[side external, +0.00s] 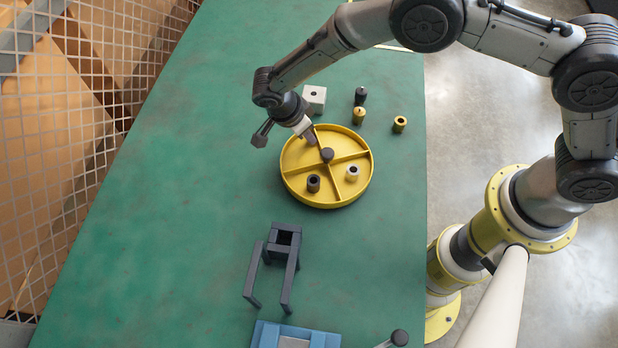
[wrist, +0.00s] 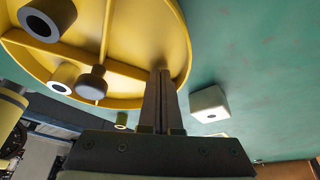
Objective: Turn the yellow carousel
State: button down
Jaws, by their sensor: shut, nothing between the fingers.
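The yellow carousel (side external: 335,194) is a round, shallow tray on the green table, split into compartments by dividers, with a dark central knob (side external: 327,155). A dark bushing (side external: 313,184) sits in the front left compartment and a pale one (side external: 352,173) in the front right. My gripper (side external: 312,141) is shut and empty, fingers pointing down at the carousel's back part, near a divider. In the wrist view the fingers (wrist: 163,75) overlap the edge of the carousel (wrist: 140,35); I cannot tell whether they touch it. The knob also shows in the wrist view (wrist: 93,83).
A white block (side external: 314,98) with a hole stands behind the carousel. A black-topped piece (side external: 360,96) and small yellow bushings (side external: 400,124) stand at the back right. A dark grey stand (side external: 283,245) and a blue fixture (side external: 295,336) are in front. The table's left side is clear.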

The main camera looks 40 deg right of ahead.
aim_at(325, 137)
jog(key=shift+s+d, duration=0.2)
jog(key=shift+d, duration=0.95)
jog(key=shift+s+d, duration=0.15)
jog(key=shift+d, duration=0.25)
